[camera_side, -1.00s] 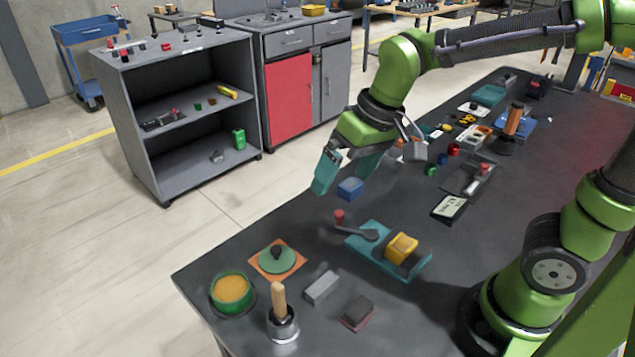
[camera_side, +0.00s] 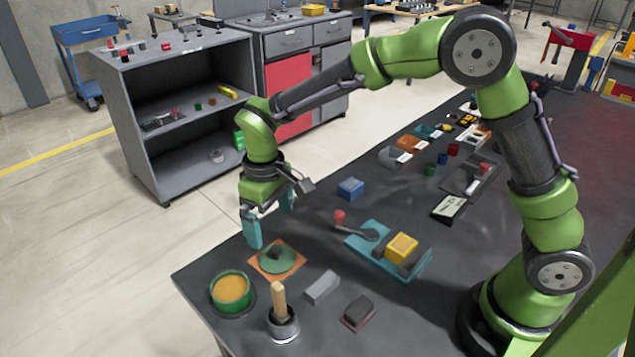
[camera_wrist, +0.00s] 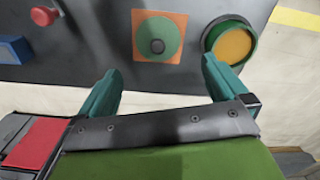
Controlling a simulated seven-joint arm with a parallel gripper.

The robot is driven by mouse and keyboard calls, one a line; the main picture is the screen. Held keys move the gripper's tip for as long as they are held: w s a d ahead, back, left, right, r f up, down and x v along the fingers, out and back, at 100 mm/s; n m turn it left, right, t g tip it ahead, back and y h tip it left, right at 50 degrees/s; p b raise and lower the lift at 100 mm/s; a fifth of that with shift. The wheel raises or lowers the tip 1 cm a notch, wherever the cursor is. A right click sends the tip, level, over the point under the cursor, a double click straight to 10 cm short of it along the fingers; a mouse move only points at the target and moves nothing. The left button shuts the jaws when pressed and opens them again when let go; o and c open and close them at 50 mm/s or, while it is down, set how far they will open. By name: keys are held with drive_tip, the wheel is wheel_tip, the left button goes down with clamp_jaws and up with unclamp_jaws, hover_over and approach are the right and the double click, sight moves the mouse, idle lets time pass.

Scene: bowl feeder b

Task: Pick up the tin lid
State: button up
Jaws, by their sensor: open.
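The tin lid (camera_side: 277,259) is a green disc with a dark knob and lies on an orange square mat (camera_side: 297,262) near the table's left edge. In the wrist view the lid (camera_wrist: 172,36) and its orange mat (camera_wrist: 140,50) show ahead of my fingertips, near the middle. My gripper (camera_side: 270,222) is open and empty, above and just behind the lid in the side view. In the wrist view my gripper (camera_wrist: 160,82) has its two teal fingers wide apart. The green tin (camera_side: 215,296) with orange-yellow contents stands left of the lid.
A wooden-handled tool (camera_side: 280,305) stands in a metal cup in front of the lid. A grey block (camera_side: 322,288) and a dark block (camera_side: 358,311) lie to its right. A teal fixture (camera_side: 362,250) and a blue box (camera_side: 350,188) are further right and back.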

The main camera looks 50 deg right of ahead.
sight(276, 249)
drive_tip(key=f, duration=0.9)
drive_tip(key=shift+d+f, duration=0.2)
drive_tip(key=shift+f, duration=0.1)
drive_tip(key=c, duration=0.9)
